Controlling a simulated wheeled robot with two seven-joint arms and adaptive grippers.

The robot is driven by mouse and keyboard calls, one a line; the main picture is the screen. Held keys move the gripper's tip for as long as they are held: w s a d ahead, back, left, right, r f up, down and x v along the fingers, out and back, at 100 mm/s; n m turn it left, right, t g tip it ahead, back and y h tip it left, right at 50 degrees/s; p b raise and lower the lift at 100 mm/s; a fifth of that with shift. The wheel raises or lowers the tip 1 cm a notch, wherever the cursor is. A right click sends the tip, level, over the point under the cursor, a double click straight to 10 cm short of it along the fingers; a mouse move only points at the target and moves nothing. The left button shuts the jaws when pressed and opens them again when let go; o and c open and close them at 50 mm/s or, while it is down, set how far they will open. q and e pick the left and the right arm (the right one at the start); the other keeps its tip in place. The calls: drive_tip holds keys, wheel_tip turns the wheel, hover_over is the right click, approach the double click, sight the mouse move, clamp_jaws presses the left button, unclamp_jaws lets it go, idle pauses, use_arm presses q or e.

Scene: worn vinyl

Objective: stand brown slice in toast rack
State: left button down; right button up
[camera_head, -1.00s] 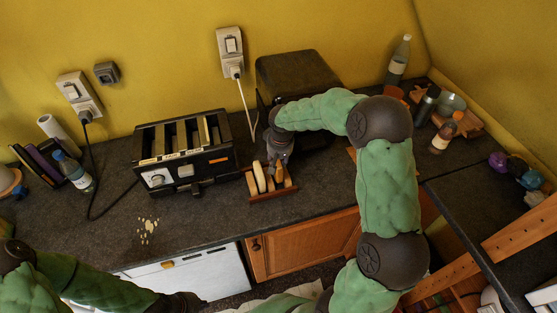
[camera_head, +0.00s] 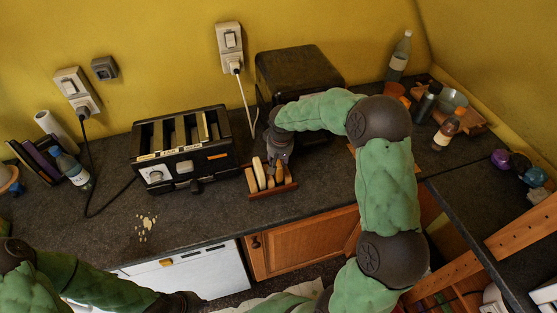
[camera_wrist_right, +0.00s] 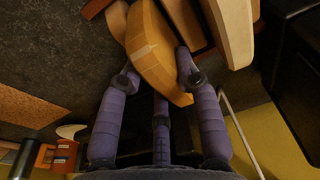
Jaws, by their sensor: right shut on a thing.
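The toast rack (camera_head: 286,191) is a small reddish-brown wooden rack on the dark counter, right of the toaster. A pale slice (camera_head: 258,171) stands in its left part, and a pale slice also shows in the right wrist view (camera_wrist_right: 232,30). The brown slice (camera_wrist_right: 152,42) is between the fingers of my right gripper (camera_wrist_right: 153,68), which is shut on it. In the head view this gripper (camera_head: 279,163) is over the rack's right part. The slice's lower edge is at the rack; whether it is fully seated is unclear. My left gripper (camera_head: 188,302) is low at the bottom edge, its fingers indistinct.
A black toaster (camera_head: 183,150) with several slots stands left of the rack. A dark bread bin (camera_head: 298,75) stands behind. Crumbs (camera_head: 145,228) lie on the open counter at left. Bottles and a wooden tray (camera_head: 470,125) are at the back right.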

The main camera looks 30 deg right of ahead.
drive_tip(key=shift+f+b, duration=0.65)
drive_tip(key=shift+f, duration=0.2)
idle(0.4)
drive_tip(key=o, duration=1.2)
drive_tip(key=shift+o, duration=0.2)
drive_tip(key=shift+s+a+r+p, duration=0.1)
drive_tip(key=shift+s+r+p, duration=0.1)
drive_tip(key=shift+r+p, duration=0.7)
drive_tip(key=shift+s+r+p, duration=0.15)
drive_tip(key=shift+r+p, duration=0.25)
drive_tip(key=shift+r, duration=0.95)
wheel_tip(320, 180, up, 12)
drive_tip(key=s, duration=0.1)
drive_tip(key=shift+s+a, duration=0.15)
drive_tip(key=shift+s, duration=0.25)
drive_tip(key=shift+f, duration=0.1)
